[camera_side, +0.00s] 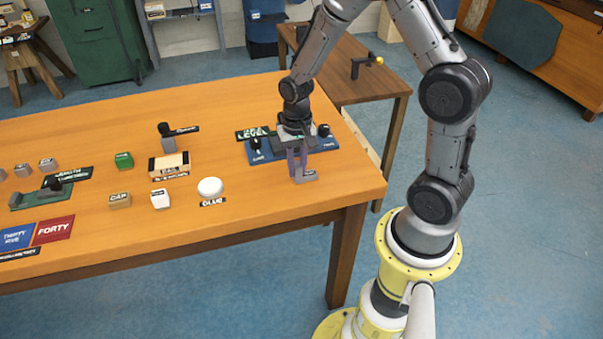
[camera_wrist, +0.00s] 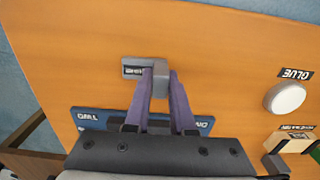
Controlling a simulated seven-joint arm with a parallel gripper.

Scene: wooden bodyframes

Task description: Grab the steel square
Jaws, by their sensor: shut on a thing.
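The steel square is a small grey L-shaped block with a dark label; it shows in the side view (camera_side: 307,177) near the right end of the workbench and in the wrist view (camera_wrist: 133,62) at the middle. My gripper (camera_side: 297,172) points down with its purple fingers on the square; in the wrist view my gripper (camera_wrist: 163,76) is shut on one arm of it. The fingers hide part of that arm. The square looks to be at or close to the bench top; I cannot tell whether it touches.
A blue board (camera_side: 323,145) with dark knobs lies just behind my gripper. A white round glue piece (camera_side: 210,187), a white block (camera_side: 160,199) and a tan box (camera_side: 169,165) stand to the left. The bench's (camera_side: 340,190) right edge is close; the front right is clear.

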